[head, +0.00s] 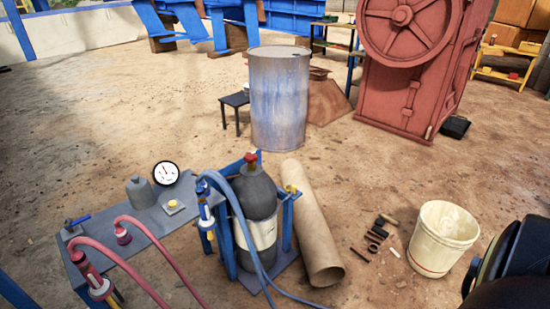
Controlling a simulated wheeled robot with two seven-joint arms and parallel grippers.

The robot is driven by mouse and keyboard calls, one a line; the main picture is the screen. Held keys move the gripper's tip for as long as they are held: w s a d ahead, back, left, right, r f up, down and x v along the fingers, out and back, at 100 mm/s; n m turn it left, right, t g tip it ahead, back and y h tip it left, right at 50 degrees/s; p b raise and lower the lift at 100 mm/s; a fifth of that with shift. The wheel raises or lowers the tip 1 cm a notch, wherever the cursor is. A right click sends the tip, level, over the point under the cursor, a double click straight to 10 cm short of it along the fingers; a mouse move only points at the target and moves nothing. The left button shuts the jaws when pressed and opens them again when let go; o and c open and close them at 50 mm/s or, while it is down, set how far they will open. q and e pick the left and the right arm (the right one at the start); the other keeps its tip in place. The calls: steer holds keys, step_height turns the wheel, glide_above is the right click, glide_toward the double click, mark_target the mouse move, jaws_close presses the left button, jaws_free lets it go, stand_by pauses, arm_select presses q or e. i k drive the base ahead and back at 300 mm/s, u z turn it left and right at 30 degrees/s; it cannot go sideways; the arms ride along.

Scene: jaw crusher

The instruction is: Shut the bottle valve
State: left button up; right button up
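A dark grey gas bottle (256,190) with a pale label stands upright in a blue metal stand (287,225) at the lower middle of the head view. A small red valve knob (251,157) sits on top of the bottle. I cannot tell from its look whether the valve is open or shut. A blue hose (238,215) passes in front of the bottle and hides part of its left side. Neither of my grippers shows in this view, and nothing is seen touching the bottle or its valve.
Left of the bottle is a grey bench (150,217) with a gauge (166,173) and red hoses (165,255). A cardboard tube (312,220) leans close on its right. A white bucket (442,238) and small loose parts lie farther right. A drum (279,100) stands behind.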

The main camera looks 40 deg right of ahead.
mark_target(250, 157)
steer(key=k, duration=0.3)
steer(key=z, duration=1.35)
steer(key=i, duration=0.95)
steer(key=u, duration=0.8)
steer(key=i, duration=0.65)
steer(key=u, duration=0.65)
